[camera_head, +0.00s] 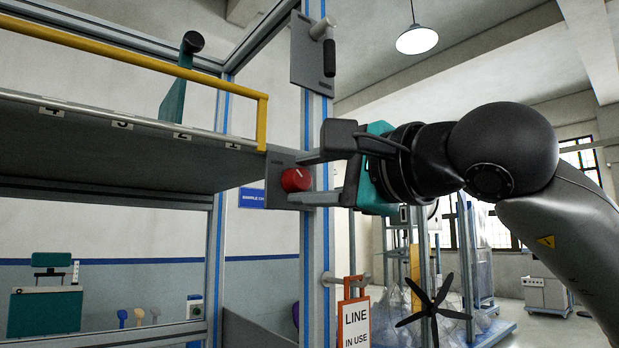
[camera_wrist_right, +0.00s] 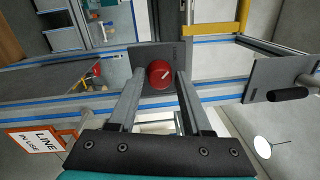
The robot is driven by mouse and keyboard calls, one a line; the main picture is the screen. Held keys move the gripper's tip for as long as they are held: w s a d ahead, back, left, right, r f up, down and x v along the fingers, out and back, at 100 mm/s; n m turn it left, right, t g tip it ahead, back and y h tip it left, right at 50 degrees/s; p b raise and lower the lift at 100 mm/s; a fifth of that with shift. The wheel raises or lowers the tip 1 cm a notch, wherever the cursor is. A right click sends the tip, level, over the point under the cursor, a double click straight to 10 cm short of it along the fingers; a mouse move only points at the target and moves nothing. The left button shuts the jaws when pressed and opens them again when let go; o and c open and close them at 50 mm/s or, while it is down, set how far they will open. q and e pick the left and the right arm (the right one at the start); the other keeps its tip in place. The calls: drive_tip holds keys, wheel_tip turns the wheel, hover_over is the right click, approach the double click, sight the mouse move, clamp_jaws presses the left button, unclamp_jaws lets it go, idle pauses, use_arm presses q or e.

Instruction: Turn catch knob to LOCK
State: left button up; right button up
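The red catch knob (camera_head: 296,180) is on a grey plate (camera_head: 278,158) on the upright post. The knob (camera_wrist_right: 159,75) shows between my fingers in the right wrist view, with a short pale mark on its face, slanted in that picture. My right gripper (camera_head: 299,181) reaches in from the right, one finger above and one below the knob in the head view. In the right wrist view its fingers (camera_wrist_right: 158,78) stand apart with a gap on each side of the knob. My left gripper is not in view.
A plate with a black-handled lever (camera_head: 329,57) is higher on the post. A yellow-railed shelf (camera_head: 262,122) extends left. A "LINE IN USE" sign (camera_head: 356,322) hangs below my gripper, near a black star-shaped handwheel (camera_head: 433,309).

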drive_tip(key=shift+o, duration=1.3)
drive_tip(key=b+v, duration=0.2)
drive_tip(key=v, duration=1.3)
drive_tip(key=shift+s+f, duration=0.1)
